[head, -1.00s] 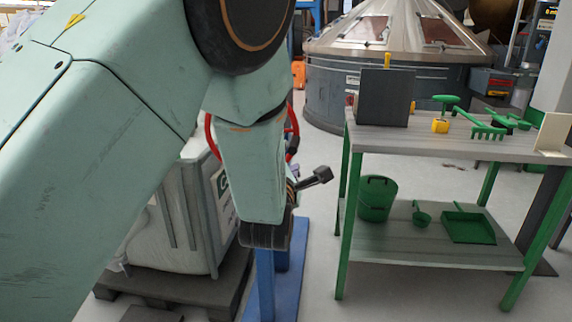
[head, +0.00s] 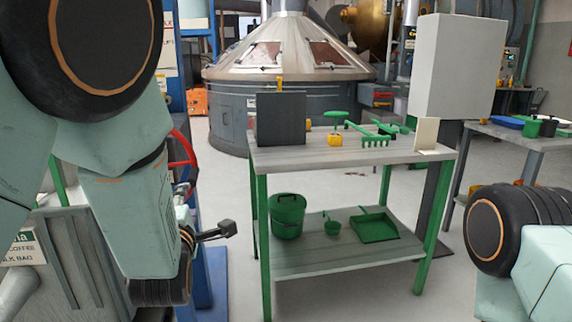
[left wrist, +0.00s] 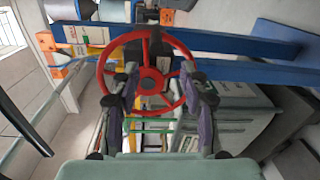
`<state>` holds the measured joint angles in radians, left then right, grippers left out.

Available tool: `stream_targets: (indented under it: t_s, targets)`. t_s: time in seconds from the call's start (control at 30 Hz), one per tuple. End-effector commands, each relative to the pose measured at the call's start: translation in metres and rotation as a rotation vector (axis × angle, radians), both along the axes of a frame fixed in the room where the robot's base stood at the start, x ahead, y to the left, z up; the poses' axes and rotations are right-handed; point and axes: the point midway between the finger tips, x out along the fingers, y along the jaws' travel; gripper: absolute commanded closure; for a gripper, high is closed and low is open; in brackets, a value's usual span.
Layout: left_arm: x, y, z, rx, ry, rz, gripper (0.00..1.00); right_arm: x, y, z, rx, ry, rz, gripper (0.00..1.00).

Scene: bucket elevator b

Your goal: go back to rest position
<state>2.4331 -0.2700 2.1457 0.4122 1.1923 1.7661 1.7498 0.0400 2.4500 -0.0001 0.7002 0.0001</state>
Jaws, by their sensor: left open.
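My left gripper (left wrist: 160,82) is open in the left wrist view, with its two dark fingers spread apart and nothing held between them. A red handwheel (left wrist: 148,76) is beyond the fingers, in front of blue beams. I cannot tell whether the fingers touch the wheel. In the head view part of the red handwheel (head: 184,150) shows behind my left arm, which hides most of it and most of the left gripper. My right arm shows at the lower right, but its gripper is out of the picture.
A large metal vessel (head: 285,75) stands behind.

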Motion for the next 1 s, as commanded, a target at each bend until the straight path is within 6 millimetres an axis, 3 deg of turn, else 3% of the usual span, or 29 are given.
stream_targets:
  t_s: [0.17, 0.37, 0.47, 0.67, 0.8, 1.0]
  targets:
    - [-0.012, -0.003, -0.033, 0.366, 0.209, -0.078, 0.55, 0.0, 0.0, 0.0, 0.0, 0.0, 0.0, 0.43]
    - [-0.046, -0.001, -0.104, 0.757, 0.496, -0.251, 0.55, 0.0, 0.0, 0.0, 0.0, 0.0, 0.0, 0.43]
    - [-0.074, 0.0, -0.147, 0.938, 0.644, -0.384, 0.55, 0.0, 0.0, 0.0, 0.0, 0.0, 0.0, 0.43]
    - [-0.159, 0.002, -0.241, 1.235, 0.912, -0.764, 0.55, 0.0, 0.0, 0.0, 0.0, 0.0, 0.0, 0.43]
    - [-0.235, 0.002, -0.294, 1.33, 1.042, -1.062, 0.55, 0.0, 0.0, 0.0, 0.0, 0.0, 0.0, 0.43]
    - [-0.346, 0.0, -0.343, 1.247, 1.183, -1.369, 0.55, 0.0, 0.0, 0.0, 0.0, 0.0, 0.0, 0.43]
